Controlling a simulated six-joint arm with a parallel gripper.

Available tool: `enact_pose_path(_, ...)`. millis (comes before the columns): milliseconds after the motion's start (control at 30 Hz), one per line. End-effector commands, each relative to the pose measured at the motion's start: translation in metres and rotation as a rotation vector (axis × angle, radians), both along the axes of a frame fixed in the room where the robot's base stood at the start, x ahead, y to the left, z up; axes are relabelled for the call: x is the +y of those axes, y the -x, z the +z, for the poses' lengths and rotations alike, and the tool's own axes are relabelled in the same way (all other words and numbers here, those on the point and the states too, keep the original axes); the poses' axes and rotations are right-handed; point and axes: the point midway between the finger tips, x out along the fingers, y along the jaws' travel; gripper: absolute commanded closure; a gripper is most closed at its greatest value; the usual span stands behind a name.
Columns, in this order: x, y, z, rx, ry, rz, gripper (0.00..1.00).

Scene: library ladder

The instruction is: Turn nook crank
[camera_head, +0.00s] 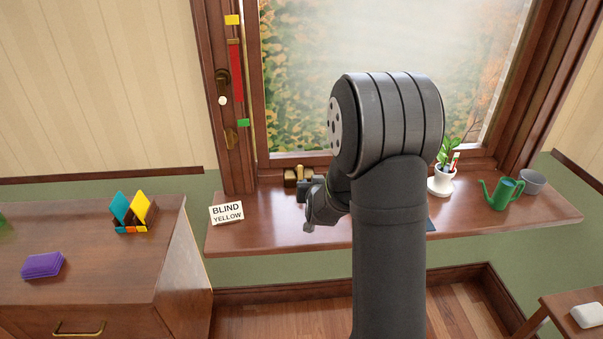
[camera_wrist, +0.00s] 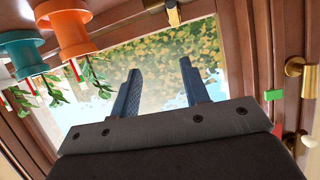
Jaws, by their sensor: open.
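The crank (camera_head: 222,84) is a dark fitting with a white knob (camera_head: 222,101) at its lower end. It is mounted on the left window frame in the head view. Beside it are a yellow tab (camera_head: 232,20), a red strip (camera_head: 236,70) and a green tab (camera_head: 243,123). A white knob also shows at the right edge of the wrist view (camera_wrist: 308,141). My gripper (camera_wrist: 160,84) is open, with nothing between its two fingers and the window behind them. In the head view my arm partly hides the gripper, which is right of and below the crank, apart from it.
A card reading "BLIND YELLOW" (camera_head: 227,214) stands on the sill (camera_head: 270,236). A brass piece (camera_head: 291,178), a potted plant (camera_head: 442,181), a green watering can (camera_head: 502,194) and a grey pot (camera_head: 532,181) are also there. A cabinet (camera_head: 110,270) stands left.

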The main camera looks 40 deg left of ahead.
Motion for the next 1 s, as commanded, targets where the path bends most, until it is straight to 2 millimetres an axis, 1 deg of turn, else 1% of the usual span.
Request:
enact_pose_path(33, 0.011, 0.009, -0.005, -0.01, 0.014, 0.031, 0.58)
enact_pose_path(100, 0.019, 0.015, -0.008, -0.022, 0.025, 0.055, 0.58)
enact_pose_path(167, 0.023, 0.016, -0.009, -0.027, 0.029, 0.064, 0.58)
enact_pose_path(267, 0.028, 0.012, -0.013, -0.028, 0.031, 0.066, 0.58)
enact_pose_path(367, 0.036, 0.003, -0.018, -0.028, 0.031, 0.065, 0.58)
enact_pose_path(1000, 0.114, -0.075, -0.064, -0.027, 0.03, 0.063, 0.58)
